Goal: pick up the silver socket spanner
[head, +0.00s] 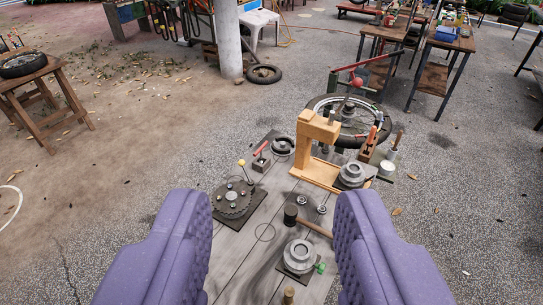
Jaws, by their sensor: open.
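My gripper (275,208) shows as two purple padded fingers at the bottom, wide apart and with nothing between the pads. Beyond and between them is a grey plank worktop (230,268) crowded with parts. I cannot pick out a silver socket spanner for certain. Two small silver pieces, one nearer the middle (302,200) and one to its right (322,209), lie on the planks, too small to identify. A dark-headed mallet (290,215) with a wooden handle lies just nearer. The fingers hide parts of the worktop's sides.
A toothed disc (232,199) sits on a dark plate at left. A round metal flange (298,257) is near front. A wooden C-shaped frame (305,150) stands tall behind, before a spoked wheel (352,118). A wooden stool (42,88) stands far left; open paving lies between.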

